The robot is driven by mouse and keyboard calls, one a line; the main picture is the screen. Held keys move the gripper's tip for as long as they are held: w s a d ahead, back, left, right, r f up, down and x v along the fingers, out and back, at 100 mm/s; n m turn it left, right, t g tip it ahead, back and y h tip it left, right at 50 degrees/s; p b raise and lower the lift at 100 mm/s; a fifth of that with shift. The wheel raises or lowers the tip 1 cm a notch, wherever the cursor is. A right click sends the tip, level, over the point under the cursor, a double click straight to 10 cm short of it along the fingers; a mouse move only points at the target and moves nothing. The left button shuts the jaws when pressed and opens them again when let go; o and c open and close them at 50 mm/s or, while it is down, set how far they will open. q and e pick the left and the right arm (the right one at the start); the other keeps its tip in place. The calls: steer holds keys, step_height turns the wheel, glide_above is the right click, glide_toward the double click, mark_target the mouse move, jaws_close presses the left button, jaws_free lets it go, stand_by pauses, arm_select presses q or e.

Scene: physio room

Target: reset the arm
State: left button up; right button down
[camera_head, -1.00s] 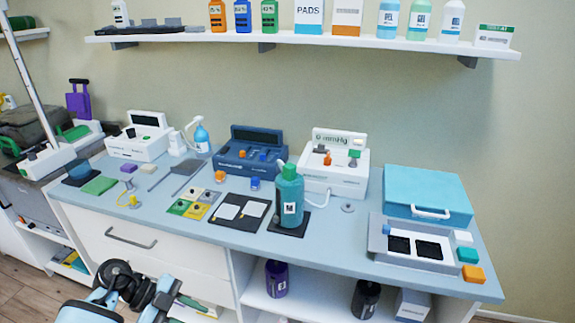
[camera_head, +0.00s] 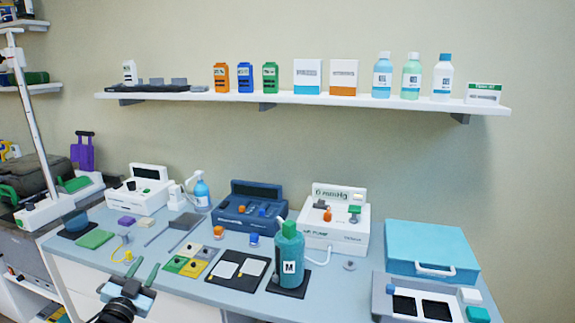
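My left gripper (camera_head: 133,275) is at the bottom left, in front of the table's front edge. Its two fingers point up and away from me and stand apart, with nothing seen between them. Its wrist is cut off by the bottom of the picture. My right arm and gripper are not in view.
The table (camera_head: 345,288) holds a green pump bottle (camera_head: 290,258) on a dark mat, coloured cards (camera_head: 193,261), a blue case (camera_head: 430,247), a grey tray (camera_head: 381,295) and several devices. A white wall shelf (camera_head: 300,98) carries bottles and boxes. The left gripper is close to the table edge.

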arm_select(q)
step_height(320, 180, down, 8)
steer(key=a+n+g+y, duration=0.3)
steer(key=g, duration=0.2)
steer(key=s+d+f+g+h, duration=0.1)
steer(key=s+d+f, duration=0.3)
steer(key=s+f, duration=0.35)
steer(key=s+d+f+g+h, duration=0.1)
steer(key=s+d+f, duration=0.4)
steer(key=s+f, duration=0.3)
steer(key=s+d+f+g, duration=0.1)
steer(key=s+d, duration=0.2)
steer(key=s, duration=0.7)
steer(key=s+d+f+g+h, duration=0.1)
steer(key=s+d+f, duration=0.1)
steer(key=s, duration=0.8)
steer(key=s+d+f+n+g, duration=0.1)
steer(key=s+d, duration=0.3)
steer(key=s, duration=0.6)
steer(key=shift+s+d+f+g+h, duration=0.2)
steer(key=shift+s+g+h, duration=0.1)
steer(key=shift+g, duration=0.1)
